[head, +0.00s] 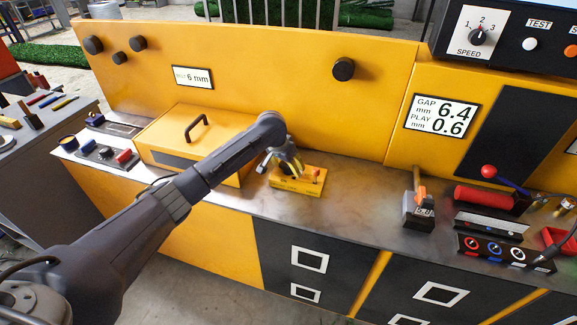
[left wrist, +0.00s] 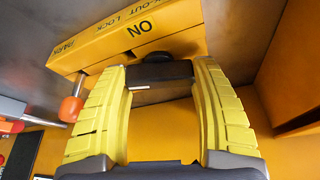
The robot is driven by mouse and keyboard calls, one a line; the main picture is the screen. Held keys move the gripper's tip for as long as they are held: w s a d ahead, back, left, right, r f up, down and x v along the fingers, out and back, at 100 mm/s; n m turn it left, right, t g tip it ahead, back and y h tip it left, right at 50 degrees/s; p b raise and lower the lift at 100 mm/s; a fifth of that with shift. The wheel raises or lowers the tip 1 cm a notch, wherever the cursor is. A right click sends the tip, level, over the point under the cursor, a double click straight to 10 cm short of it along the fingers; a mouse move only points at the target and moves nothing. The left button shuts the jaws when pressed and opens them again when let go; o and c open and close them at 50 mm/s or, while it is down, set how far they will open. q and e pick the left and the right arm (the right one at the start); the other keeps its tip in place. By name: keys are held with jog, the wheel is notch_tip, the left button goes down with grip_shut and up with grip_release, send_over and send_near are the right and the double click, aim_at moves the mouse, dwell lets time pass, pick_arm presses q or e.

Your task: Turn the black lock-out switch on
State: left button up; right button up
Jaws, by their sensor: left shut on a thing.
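The yellow lock-out box (head: 297,184) sits on the metal bench top, in front of the yellow back panel. It also fills the top of the left wrist view (left wrist: 125,38), with the printed word "ON" upside down near the black switch. The black lock-out switch (left wrist: 158,74) sticks out of the box between my yellow finger pads. My left gripper (head: 287,165) is at the box, shut on the switch, and largely hides it in the head view. An orange-tipped lever (left wrist: 71,108) stands at the box's other end. My right gripper is not in view.
A yellow cabinet with a black handle (head: 196,127) stands left of the box. A grey block with an orange-and-wood tool (head: 418,211) stands to the right. Red-handled parts (head: 484,198) and a switch strip (head: 494,249) lie farther right. The bench between box and grey block is clear.

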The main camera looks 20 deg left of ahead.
pick_arm(q)
jog(key=m+g+h, duration=0.1)
jog(key=m, duration=0.2)
jog(key=m+h, duration=0.1)
jog(key=m, duration=0.3)
jog(key=shift+w+g, duration=0.1)
jog(key=shift+g, duration=0.3)
jog(key=m+g+h, duration=0.1)
jog(key=m, duration=0.3)
jog(key=shift+m+g, duration=0.8)
jog(key=shift+m, duration=0.9)
jog(key=shift+c, duration=0.2)
jog(key=o, duration=1.2)
jog(key=shift+o, duration=0.2)
jog(key=v, duration=1.2)
